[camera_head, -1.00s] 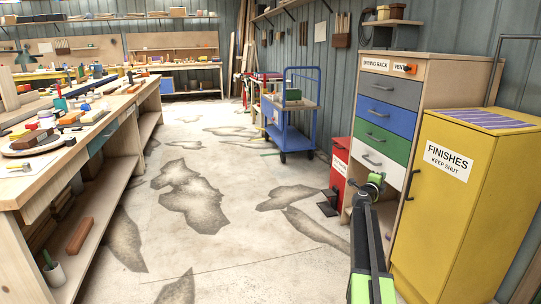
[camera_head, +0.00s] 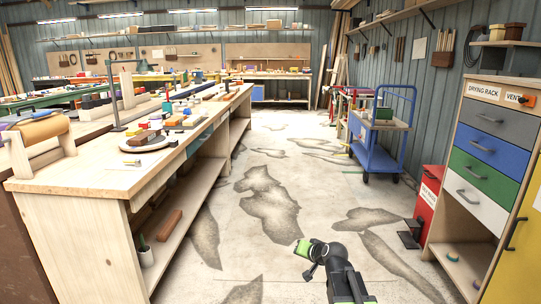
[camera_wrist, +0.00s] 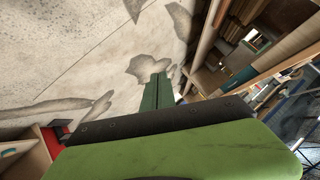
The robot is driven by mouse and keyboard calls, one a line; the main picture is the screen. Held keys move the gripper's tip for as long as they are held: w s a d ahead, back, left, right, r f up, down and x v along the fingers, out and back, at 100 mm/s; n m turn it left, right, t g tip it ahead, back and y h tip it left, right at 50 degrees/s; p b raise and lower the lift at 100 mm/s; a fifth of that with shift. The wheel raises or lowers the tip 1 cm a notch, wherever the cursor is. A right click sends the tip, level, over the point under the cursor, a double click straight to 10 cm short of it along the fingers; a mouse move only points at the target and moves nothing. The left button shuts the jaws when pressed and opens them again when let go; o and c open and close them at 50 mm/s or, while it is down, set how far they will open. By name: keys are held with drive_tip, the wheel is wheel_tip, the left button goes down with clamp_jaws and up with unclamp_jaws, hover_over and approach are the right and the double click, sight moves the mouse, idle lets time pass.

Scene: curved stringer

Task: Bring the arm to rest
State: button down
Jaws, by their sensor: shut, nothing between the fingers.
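My arm (camera_head: 342,272), black and green, stands at the bottom of the head view, right of the middle. It bends over at its top, over the open concrete floor. My gripper (camera_wrist: 157,92) shows in the wrist view as two dark green fingers pressed together with nothing between them. They point away over the stained floor, with nothing touching them. In the head view the fingers are too small to make out.
A long wooden workbench (camera_head: 108,178) with tools and blocks runs along the left. A drawer cabinet (camera_head: 448,222), a red bin (camera_head: 428,196) and a blue trolley (camera_head: 377,160) stand on the right. The stained floor (camera_head: 290,160) between them is clear.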

drive_tip(key=s+d+f+n+g+h+p, duration=0.1)
drive_tip(key=s+d+f+g, duration=0.15)
drive_tip(key=s, duration=0.55)
drive_tip(key=s+d+f+n+g+h, duration=0.1)
drive_tip(key=s+d+f+g+h, duration=0.2)
drive_tip(key=s, duration=0.5)
drive_tip(key=s+d+f+n+g+p, duration=0.1)
drive_tip(key=s+f+g, duration=0.1)
drive_tip(key=s+g, duration=0.45)
wheel_tip(320, 180, up, 36)
drive_tip(key=t+p, duration=0.2)
drive_tip(key=p, duration=3.4)
drive_tip(key=shift+s, duration=0.45)
drive_tip(key=shift+a+f, duration=0.1)
